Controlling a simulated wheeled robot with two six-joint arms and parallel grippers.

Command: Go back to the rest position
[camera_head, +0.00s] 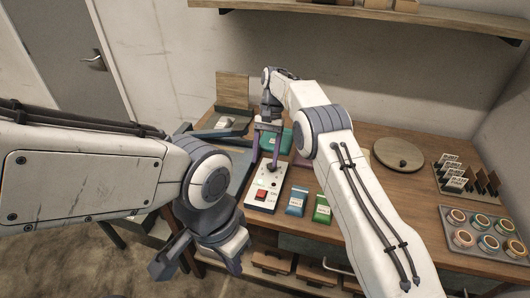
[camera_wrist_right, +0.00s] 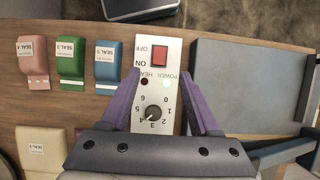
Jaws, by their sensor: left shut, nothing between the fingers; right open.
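My right gripper (camera_head: 266,154) is open above the white control box (camera_head: 262,190) on the table. In the right wrist view its two purple fingers (camera_wrist_right: 163,95) stand apart, on either side of the box's panel (camera_wrist_right: 158,90), with nothing seen held. I cannot tell whether the fingers touch the box. My left gripper (camera_head: 205,256) is shut and empty, hanging in front of the table at the lower left. My right arm hides part of the table.
Blue (camera_head: 296,200) and green (camera_head: 322,209) seal packets lie right of the box; a pink one (camera_wrist_right: 36,60) shows in the wrist view. A round wooden disc (camera_head: 398,153), a card rack (camera_head: 462,178) and a tray of round tins (camera_head: 480,225) stand farther right. A shelf (camera_head: 380,14) hangs above.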

